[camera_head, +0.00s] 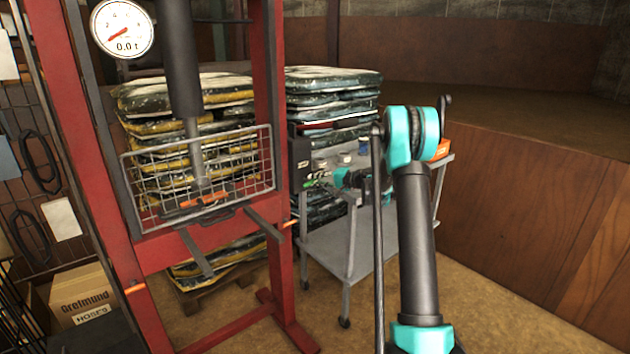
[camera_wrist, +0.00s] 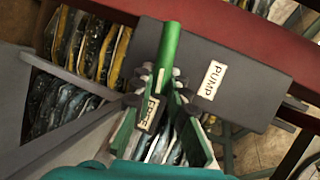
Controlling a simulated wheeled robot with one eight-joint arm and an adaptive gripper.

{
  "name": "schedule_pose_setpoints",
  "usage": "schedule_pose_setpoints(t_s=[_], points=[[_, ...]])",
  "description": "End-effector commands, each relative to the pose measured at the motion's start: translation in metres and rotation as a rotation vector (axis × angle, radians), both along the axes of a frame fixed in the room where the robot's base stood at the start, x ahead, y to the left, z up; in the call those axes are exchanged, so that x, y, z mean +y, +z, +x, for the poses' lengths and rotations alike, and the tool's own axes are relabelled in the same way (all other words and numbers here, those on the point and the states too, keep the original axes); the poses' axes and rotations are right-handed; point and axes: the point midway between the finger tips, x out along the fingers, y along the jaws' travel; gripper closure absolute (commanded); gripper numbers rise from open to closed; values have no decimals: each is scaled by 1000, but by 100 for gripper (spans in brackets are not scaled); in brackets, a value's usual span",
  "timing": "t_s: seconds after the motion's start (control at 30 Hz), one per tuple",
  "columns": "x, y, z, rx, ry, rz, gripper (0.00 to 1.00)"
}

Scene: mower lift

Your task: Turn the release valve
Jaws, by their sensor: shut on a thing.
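A dark grey pump box with a white PUMP label (camera_wrist: 212,80) fills the middle of the wrist view. It is also the dark box (camera_head: 300,160) on the right post of the red press in the head view. A green bar (camera_wrist: 168,45), which looks like the release valve's handle, stands in front of the box. My gripper (camera_wrist: 163,88) is shut on the green bar, with its fingertips on both sides of the lower part. A small label (camera_wrist: 150,113), seemingly reading FREE, shows between the fingers. The valve's base is hidden.
The red press frame (camera_head: 85,150) has a gauge (camera_head: 122,28) reading about 0.0 t and a wire guard (camera_head: 200,175). A grey trolley (camera_head: 325,245) stands beside my arm. Stacked bags (camera_head: 330,85) are behind. Floor is open at the lower right.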

Motion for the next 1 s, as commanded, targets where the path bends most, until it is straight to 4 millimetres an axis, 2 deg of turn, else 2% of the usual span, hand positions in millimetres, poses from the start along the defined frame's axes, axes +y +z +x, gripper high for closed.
schedule_pose_setpoints(t_s=[0.37, 0.87, 0.9, 1.0], points=[[-1, -5, 0, 87, 0, 119, 100], [-1, -5, 0, 99, -1, 135, 100], [-1, -5, 0, 99, -1, 135, 85], [-1, -5, 0, 99, -1, 135, 72]])
